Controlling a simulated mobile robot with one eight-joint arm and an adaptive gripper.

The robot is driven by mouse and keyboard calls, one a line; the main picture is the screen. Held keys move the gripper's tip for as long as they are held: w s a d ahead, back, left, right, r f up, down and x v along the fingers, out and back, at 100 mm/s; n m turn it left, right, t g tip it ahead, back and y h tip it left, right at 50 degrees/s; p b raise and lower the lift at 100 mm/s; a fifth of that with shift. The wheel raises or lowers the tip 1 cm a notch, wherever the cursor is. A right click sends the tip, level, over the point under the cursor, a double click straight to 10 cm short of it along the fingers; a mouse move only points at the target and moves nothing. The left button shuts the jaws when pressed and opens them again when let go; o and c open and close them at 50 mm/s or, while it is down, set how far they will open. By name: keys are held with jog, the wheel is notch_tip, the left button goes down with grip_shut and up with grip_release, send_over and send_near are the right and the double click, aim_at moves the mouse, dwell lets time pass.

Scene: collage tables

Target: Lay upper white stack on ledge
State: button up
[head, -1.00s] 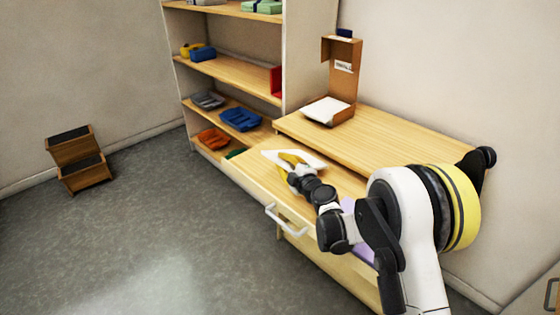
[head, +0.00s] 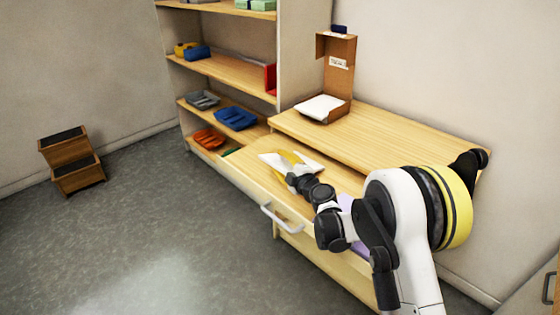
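One white stack (head: 324,105) lies in the open cardboard box on the upper wooden top. A second white sheet or stack (head: 310,164) is at my gripper, over the lower wooden ledge (head: 252,165) in front of that top. My gripper (head: 288,160) has yellow fingers that overlap this lower white stack. I cannot tell whether the fingers are closed on it or whether it touches the ledge. My gripper and wrist hide part of it.
The cardboard box (head: 337,65) stands at the back of the upper top (head: 400,135), which is clear to its right. A shelf unit (head: 225,68) with blue, grey and red-orange trays stands at left. A white handle (head: 280,218) sticks out in front. A purple item (head: 352,240) lies beneath my arm.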

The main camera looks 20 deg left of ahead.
jog(key=o, duration=0.5)
jog(key=s+a+r, duration=0.1)
jog(key=s, duration=0.1)
jog(key=s+a+r, duration=0.1)
jog(key=s, duration=0.2)
jog(key=s+a+r+p, duration=0.1)
jog(key=s, duration=0.1)
jog(key=shift+s+a+r, duration=0.1)
jog(key=shift+s+r, duration=0.2)
jog(key=r+p, duration=0.1)
jog(key=r, duration=0.1)
jog(key=s+r+p, duration=0.1)
jog(key=r, duration=0.1)
jog(key=s+a+r+p, duration=0.1)
jog(key=r, duration=0.1)
jog(key=shift+s+r, duration=0.15)
jog(key=shift+s, duration=0.1)
dwell(0.3)
